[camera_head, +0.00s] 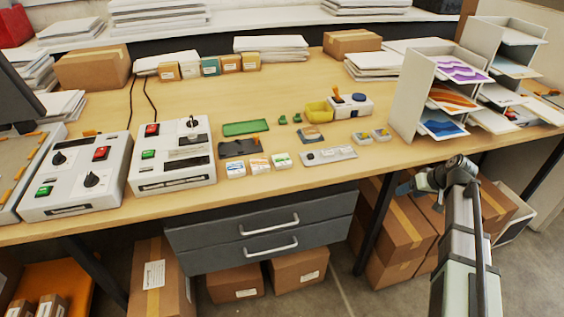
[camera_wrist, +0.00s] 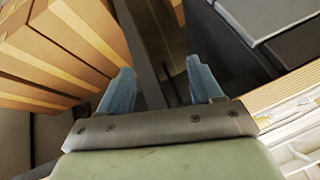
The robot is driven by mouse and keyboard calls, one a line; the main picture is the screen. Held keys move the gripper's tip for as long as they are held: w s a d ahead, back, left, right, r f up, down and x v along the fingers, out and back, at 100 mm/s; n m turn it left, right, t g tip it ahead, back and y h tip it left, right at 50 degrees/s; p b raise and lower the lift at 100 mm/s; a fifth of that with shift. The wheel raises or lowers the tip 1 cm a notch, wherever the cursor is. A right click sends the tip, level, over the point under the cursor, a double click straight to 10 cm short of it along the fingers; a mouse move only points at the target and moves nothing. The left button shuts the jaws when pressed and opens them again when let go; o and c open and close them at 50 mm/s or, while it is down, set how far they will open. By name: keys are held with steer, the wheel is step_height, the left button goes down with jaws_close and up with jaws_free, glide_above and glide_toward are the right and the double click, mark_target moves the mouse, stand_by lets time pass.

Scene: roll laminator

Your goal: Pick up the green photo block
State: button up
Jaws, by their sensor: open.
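A small white block with a green picture (camera_head: 281,160) lies on the table front, at the right end of a row. To its left are a block with an orange picture (camera_head: 260,165) and one with a blue picture (camera_head: 236,169). My gripper (camera_head: 418,184) is beyond the table's front edge, far to the right of these blocks. In the wrist view its two blue fingers (camera_wrist: 160,85) are apart with nothing held between them. The photo blocks are not visible in the wrist view.
Two more small picture blocks (camera_head: 371,136) lie at the right. A grey strip device (camera_head: 328,155), a green tray (camera_head: 246,128) and a yellow bin (camera_head: 318,112) are near. A laminator (camera_head: 172,155) stands left; a shelf rack (camera_head: 413,95) stands right. Cardboard boxes (camera_wrist: 60,50) sit below the table.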

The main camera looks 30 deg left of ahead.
steer(key=shift+n+t+y, duration=0.4)
steer(key=shift+n+t, duration=0.1)
steer(key=shift+n, duration=0.1)
steer(key=w+r, duration=0.1)
steer(key=r, duration=0.2)
steer(key=w+a+r, duration=0.1)
steer(key=r, duration=0.2)
steer(key=w+a+r, duration=0.1)
steer(key=r, duration=0.2)
steer(key=shift+a+r, duration=0.2)
steer(key=shift+r, duration=0.15)
steer(key=n+h, duration=0.2)
steer(key=h, duration=0.1)
glide_toward(282, 159)
steer(key=shift+g, duration=0.3)
steer(key=shift+x, duration=4.2)
steer(key=shift+w, duration=0.15)
steer(key=shift+c, duration=0.4)
steer(key=c, duration=0.6)
